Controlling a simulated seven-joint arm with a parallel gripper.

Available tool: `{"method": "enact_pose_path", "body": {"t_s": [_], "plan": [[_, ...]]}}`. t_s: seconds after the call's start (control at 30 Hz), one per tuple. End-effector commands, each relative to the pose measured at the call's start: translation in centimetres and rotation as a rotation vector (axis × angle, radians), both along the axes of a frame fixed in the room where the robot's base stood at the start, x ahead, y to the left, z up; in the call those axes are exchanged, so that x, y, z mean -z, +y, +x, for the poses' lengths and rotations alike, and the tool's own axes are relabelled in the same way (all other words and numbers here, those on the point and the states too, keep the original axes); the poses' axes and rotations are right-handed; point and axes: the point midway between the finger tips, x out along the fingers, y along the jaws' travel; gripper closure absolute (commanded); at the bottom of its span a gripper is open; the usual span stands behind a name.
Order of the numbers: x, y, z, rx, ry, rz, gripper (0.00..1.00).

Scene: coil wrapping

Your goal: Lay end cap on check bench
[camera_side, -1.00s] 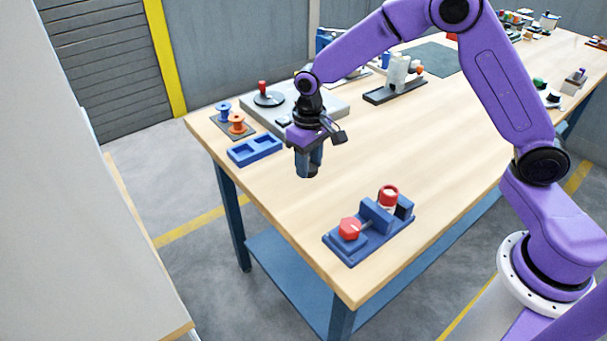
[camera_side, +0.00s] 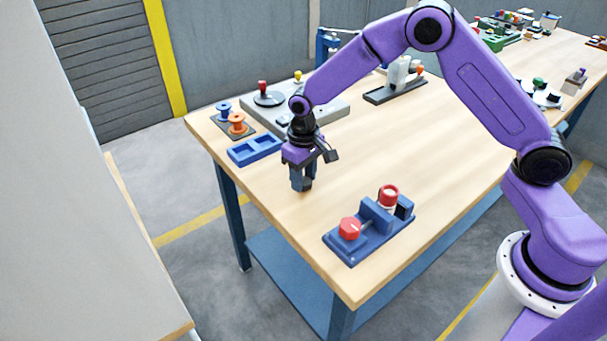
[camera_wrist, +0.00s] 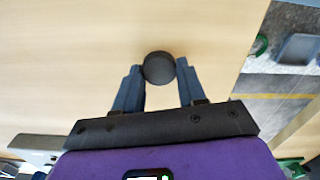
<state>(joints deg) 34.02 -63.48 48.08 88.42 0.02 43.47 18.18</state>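The end cap (camera_wrist: 158,68) is a dark, round, short disc between my fingertips in the wrist view. My gripper (camera_wrist: 157,72) has a blue finger against each side of it. In the side view my gripper (camera_side: 302,187) points down low over the wooden bench top (camera_side: 280,200), between the blue tray and the blue fixture. The cap is a small dark shape at the fingertips there. I cannot tell whether its underside touches the wood.
A blue two-pocket tray (camera_side: 255,150) lies behind and left of my gripper. A blue fixture (camera_side: 370,236) with a red hexagonal knob (camera_side: 349,228) stands front right. Orange (camera_side: 237,123) and blue spools and a grey winder (camera_side: 325,110) are behind. Wood around my gripper is clear.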

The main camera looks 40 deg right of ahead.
Motion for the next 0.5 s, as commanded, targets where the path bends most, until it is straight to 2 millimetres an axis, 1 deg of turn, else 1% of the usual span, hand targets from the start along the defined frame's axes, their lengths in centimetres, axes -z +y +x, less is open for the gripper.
{"method": "enact_pose_path", "body": {"t_s": [0.03,0.07,0.37,0.5], "plan": [[0.0,0.0,0.0,0.0,0.0,0.0,0.42],[0.0,0.0,0.0,0.0,0.0,0.0,0.36],[-0.1,0.0,0.0,0.0,0.0,0.0,0.36],[-1.2,0.0,0.1,0.0,-0.003,0.002,0.36]]}}
